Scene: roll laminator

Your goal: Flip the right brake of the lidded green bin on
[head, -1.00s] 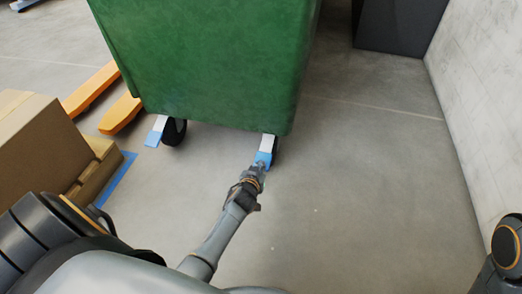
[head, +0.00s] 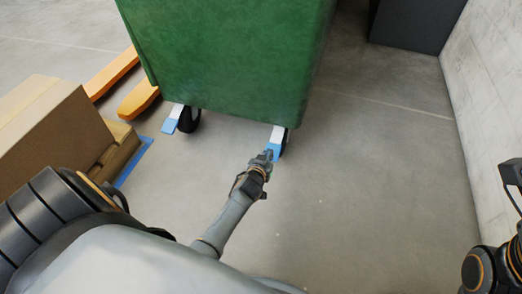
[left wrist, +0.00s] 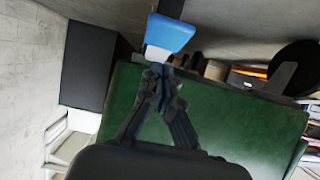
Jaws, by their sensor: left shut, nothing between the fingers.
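The green bin (head: 230,60) stands at the top of the head view; its lid is out of sight. Its right brake is a white lever (head: 278,133) with a blue pedal (head: 274,151), by the right caster. My left gripper (head: 267,156) is shut and empty, its tips at the pedal's left side and partly covering it. In the left wrist view the blue pedal (left wrist: 170,32) is just beyond the closed fingertips (left wrist: 160,72); I cannot tell if they touch. The bin's left brake (head: 170,123) also has a blue pedal. My right gripper is not clearly visible.
A cardboard box (head: 50,125) on a pallet stands at the left, with blue floor tape (head: 133,163) beside it. Orange forks (head: 138,99) lie left of the bin. A dark cabinet (head: 415,25) and a pale wall (head: 490,90) bound the right. The floor between is clear.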

